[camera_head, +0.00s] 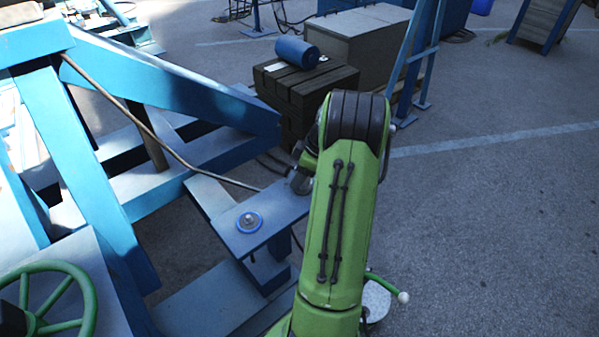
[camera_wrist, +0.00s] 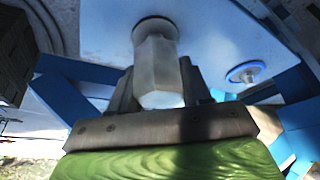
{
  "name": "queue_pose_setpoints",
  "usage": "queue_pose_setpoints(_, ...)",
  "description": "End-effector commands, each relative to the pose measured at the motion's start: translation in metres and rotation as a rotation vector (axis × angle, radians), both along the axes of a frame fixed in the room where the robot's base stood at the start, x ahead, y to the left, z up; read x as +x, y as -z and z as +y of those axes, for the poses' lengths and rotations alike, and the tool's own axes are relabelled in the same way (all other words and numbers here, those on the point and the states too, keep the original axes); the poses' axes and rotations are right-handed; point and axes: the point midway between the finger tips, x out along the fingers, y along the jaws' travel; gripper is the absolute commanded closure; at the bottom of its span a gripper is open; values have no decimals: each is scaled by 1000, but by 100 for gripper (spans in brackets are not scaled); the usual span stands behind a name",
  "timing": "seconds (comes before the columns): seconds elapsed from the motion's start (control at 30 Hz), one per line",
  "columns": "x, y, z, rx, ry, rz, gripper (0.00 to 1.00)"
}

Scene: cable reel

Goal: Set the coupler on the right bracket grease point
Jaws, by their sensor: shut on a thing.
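My gripper (camera_wrist: 160,88) is shut on a pale, translucent, six-sided piece, which I take to be the coupler (camera_wrist: 156,62). Its dark round end is away from the gripper, against or close to a light blue plate; I cannot tell whether they touch. A grease point, a round metal fitting with a blue ring (camera_head: 249,222), sits on a flat blue bracket plate (camera_head: 228,240). A blue-ringed fitting (camera_wrist: 245,72) also shows right of the gripper in the wrist view. In the head view my green arm hides most of the gripper and the held piece.
The blue reel frame (camera_head: 175,85) has sloping beams at left. A thin bent rod (camera_head: 170,145) reaches toward the bracket. A green handwheel (camera_head: 40,310) is at lower left. Dark stacked blocks (camera_head: 300,85) stand behind my arm. Open pavement (camera_head: 500,220) lies at right.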

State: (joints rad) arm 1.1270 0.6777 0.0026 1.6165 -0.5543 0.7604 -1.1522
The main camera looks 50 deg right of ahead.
Motion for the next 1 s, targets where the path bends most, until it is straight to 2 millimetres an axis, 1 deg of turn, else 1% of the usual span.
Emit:
queue_pose_setpoints(0.03,0,8,0,0,-1,0,93)
queue_pose_setpoints(0.17,0,14,0,0,-1,-1,93)
queue_pose_setpoints(0.7,0,12,0,-1,-1,-1,93)
queue_pose_setpoints(0.73,0,12,0,-1,-1,-1,49)
queue_pose_setpoints(0.9,0,12,0,-1,0,0,23)
queue_pose_setpoints(1.0,0,12,0,-1,0,0,23)
